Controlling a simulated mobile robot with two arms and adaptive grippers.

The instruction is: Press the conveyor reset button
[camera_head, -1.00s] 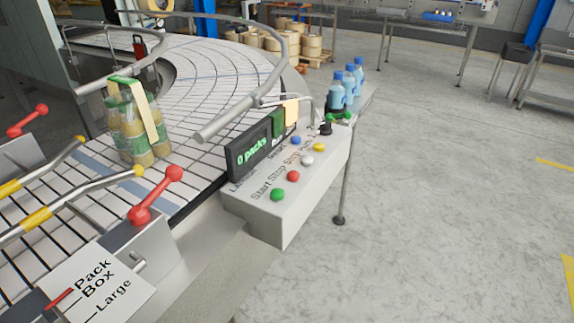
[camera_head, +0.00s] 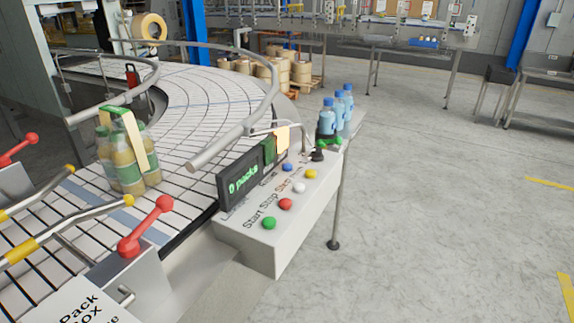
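A grey control box (camera_head: 275,248) stands beside the conveyor (camera_head: 215,100), just right of the picture's middle. Its sloping top carries a green button (camera_head: 269,223), a red button (camera_head: 285,204), a white button (camera_head: 299,188), a yellow button (camera_head: 311,174), a blue button (camera_head: 286,167) and a black knob (camera_head: 317,155). Start and Stop labels can be read near the green and red buttons. The other labels are too small or partly hidden, so I cannot tell for certain which button is reset. A dark display (camera_head: 243,179) reads "0 packs". Neither of my grippers is in view.
A pack of bottles with a green and yellow carrier (camera_head: 128,160) stands on the conveyor. Guide rails (camera_head: 228,140) and red-knobbed levers (camera_head: 145,226) rise at left. Several blue-capped bottles (camera_head: 327,122) stand behind the box.

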